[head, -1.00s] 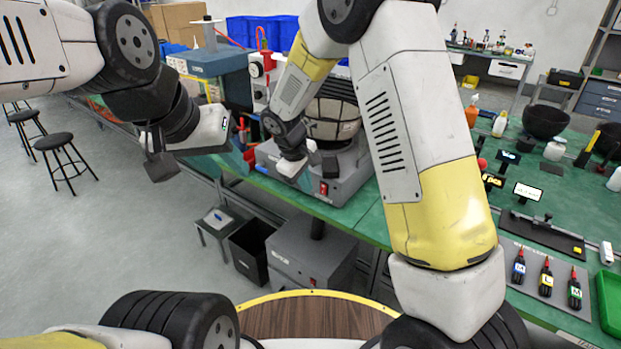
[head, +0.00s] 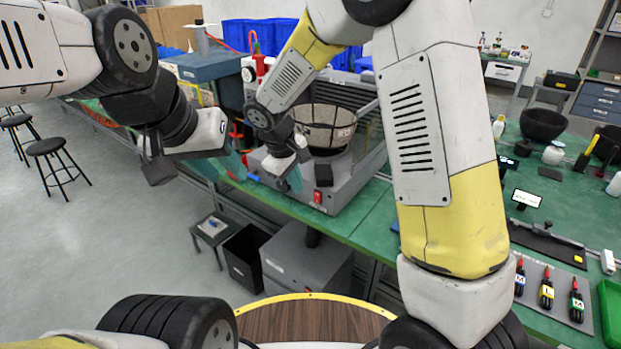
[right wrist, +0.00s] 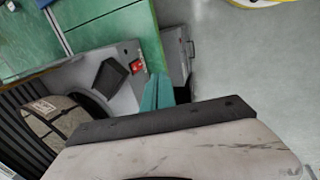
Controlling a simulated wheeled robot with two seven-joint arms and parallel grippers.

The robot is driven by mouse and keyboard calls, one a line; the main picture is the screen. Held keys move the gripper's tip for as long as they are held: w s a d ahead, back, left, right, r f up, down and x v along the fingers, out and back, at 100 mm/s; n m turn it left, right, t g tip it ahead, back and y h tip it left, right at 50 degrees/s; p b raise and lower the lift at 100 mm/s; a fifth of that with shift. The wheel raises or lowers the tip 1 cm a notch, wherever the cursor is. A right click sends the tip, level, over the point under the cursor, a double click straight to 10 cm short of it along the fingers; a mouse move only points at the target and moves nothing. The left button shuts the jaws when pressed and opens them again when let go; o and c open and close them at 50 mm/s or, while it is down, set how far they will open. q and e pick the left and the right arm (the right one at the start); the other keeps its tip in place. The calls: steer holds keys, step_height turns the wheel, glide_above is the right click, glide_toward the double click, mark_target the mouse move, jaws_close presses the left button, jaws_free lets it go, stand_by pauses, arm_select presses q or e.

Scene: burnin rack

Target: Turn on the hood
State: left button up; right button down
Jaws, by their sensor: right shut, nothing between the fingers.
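A grey box-shaped unit (head: 345,192), which I take to be the hood, stands on the green bench with a round mesh-sided drum on top. A red switch (head: 317,197) is on its front face; it also shows in the right wrist view (right wrist: 137,66).
A blue-grey machine (head: 200,66) stands left of the unit. Below are a black bin (head: 247,256) and a grey cabinet (head: 300,262). Stools stand at the left.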

mark_target(317, 197)
steer(key=shift+r, duration=0.1)
stand_by(0.3)
steer(key=x, duration=0.3)
steer(key=w+d+x, duration=0.1)
steer(key=x, duration=0.3)
steer(key=w+x, duration=0.1)
steer(key=x, duration=0.3)
steer(key=shift+d+r, duration=0.2)
steer(key=shift+r, duration=0.05)
steer(key=shift+w+d, duration=0.3)
steer(key=shift+w, duration=0.2)
